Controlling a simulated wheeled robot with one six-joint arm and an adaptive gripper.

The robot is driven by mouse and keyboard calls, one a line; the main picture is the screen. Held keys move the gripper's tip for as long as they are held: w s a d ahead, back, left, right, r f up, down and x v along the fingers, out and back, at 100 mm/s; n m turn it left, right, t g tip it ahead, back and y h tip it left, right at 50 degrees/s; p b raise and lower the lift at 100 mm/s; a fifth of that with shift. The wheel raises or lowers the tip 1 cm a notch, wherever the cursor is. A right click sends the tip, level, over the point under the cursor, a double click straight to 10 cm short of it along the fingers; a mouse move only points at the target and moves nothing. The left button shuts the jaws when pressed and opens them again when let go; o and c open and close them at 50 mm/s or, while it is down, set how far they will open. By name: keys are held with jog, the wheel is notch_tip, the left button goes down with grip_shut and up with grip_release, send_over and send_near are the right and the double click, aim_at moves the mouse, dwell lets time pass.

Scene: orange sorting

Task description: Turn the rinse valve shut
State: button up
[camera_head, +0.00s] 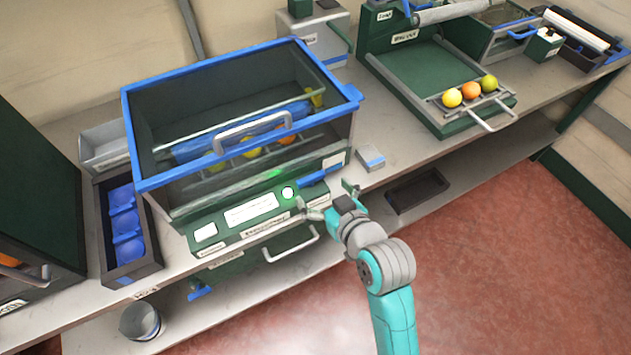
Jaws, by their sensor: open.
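A machine (262,215) with a green front panel and a blue-framed clear cover stands on the bench. A blue lever (318,177) sticks out at the right of its panel, beside a round white button (288,192). A second small blue handle (200,292) shows under the machine at the lower left. I cannot read a label that tells which one is the rinse valve. My gripper (331,199) is open and empty, just in front of the panel's right end, close below the blue lever. I cannot tell whether it touches anything.
A U-shaped drawer handle (291,245) sits below the panel. A small grey box (370,157) lies right of the machine. A green tray (425,90) with three fruits stands further right. A dark bin (128,230) with blue contents is at left. Red floor is open at right.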

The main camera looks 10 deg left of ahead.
jog(key=v, duration=0.6)
jog(key=shift+s, duration=0.25)
jog(key=shift+d, duration=0.15)
jog(key=s+d+f+m+t+h, duration=0.1)
jog(key=s+d+f+m+h, duration=0.1)
jog(key=s+d+f, duration=0.3)
jog(key=s+d+f+m+t+h, duration=0.1)
jog(key=s+d+f+m+h, duration=0.2)
jog(key=s+d, duration=0.45)
jog(key=s+d+r+h, duration=0.1)
jog(key=s+d, duration=0.1)
jog(key=s, duration=0.7)
jog(key=s+d+r+m+t+h, duration=0.1)
jog(key=s+d, duration=0.2)
jog(key=s, duration=0.5)
jog(key=shift+s+d+r+m+t, duration=0.15)
jog(key=shift+s+m+t, duration=0.15)
jog(key=shift+s, duration=0.1)
